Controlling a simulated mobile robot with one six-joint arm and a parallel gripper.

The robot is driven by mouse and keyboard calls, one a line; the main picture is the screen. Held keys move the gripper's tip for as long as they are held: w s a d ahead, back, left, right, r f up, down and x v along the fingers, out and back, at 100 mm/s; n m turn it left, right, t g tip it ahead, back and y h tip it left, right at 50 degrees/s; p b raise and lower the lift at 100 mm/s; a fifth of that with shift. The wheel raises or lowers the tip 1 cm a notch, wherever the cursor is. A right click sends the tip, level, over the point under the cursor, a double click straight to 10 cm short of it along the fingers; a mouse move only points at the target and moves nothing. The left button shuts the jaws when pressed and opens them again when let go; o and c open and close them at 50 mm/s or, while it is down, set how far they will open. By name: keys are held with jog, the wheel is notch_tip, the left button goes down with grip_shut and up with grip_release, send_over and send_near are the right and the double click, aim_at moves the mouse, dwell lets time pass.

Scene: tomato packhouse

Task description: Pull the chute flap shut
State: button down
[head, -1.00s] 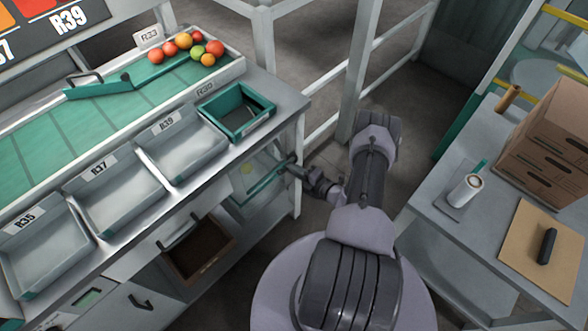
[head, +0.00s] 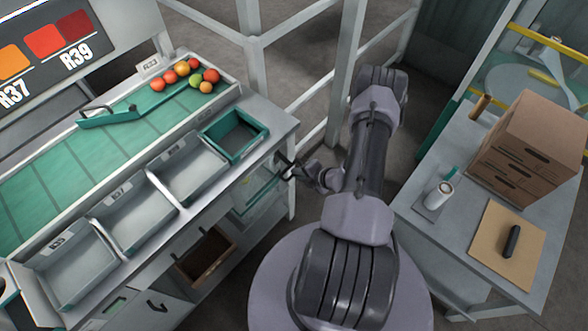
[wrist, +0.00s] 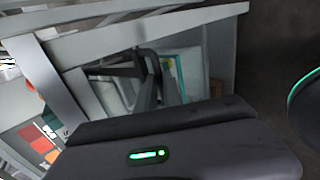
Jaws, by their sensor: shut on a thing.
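The chute flap appears to be the clear, teal-edged panel (head: 256,192) under the right end of the grading bench, below the green-rimmed bin (head: 236,137). My gripper (head: 286,167) is at its right end, beside the bench leg, and is shut on it. In the wrist view the dark fingers (wrist: 150,78) reach in under the bench edge, with a teal strip (wrist: 174,76) beside them. The exact contact and the flap's angle are hard to make out.
Grey trays (head: 188,170) line the bench front, with an open brown drawer (head: 204,256) below. Tomatoes (head: 186,75) lie at the back. White railings (head: 345,70) stand behind my arm. A side table (head: 420,215) on the right carries cartons (head: 530,150). Floor shows between bench and table.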

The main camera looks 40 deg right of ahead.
notch_tip(320, 180, up, 8)
jog(key=p, duration=0.4)
jog(key=shift+d, duration=0.2)
jog(key=shift+s, duration=0.1)
jog(key=c, duration=1.8)
grip_release()
jog(key=shift+a, duration=0.1)
jog(key=shift+s, duration=0.1)
jog(key=p+v, duration=0.3)
jog(key=v, duration=1.4)
jog(key=shift+r, duration=0.3)
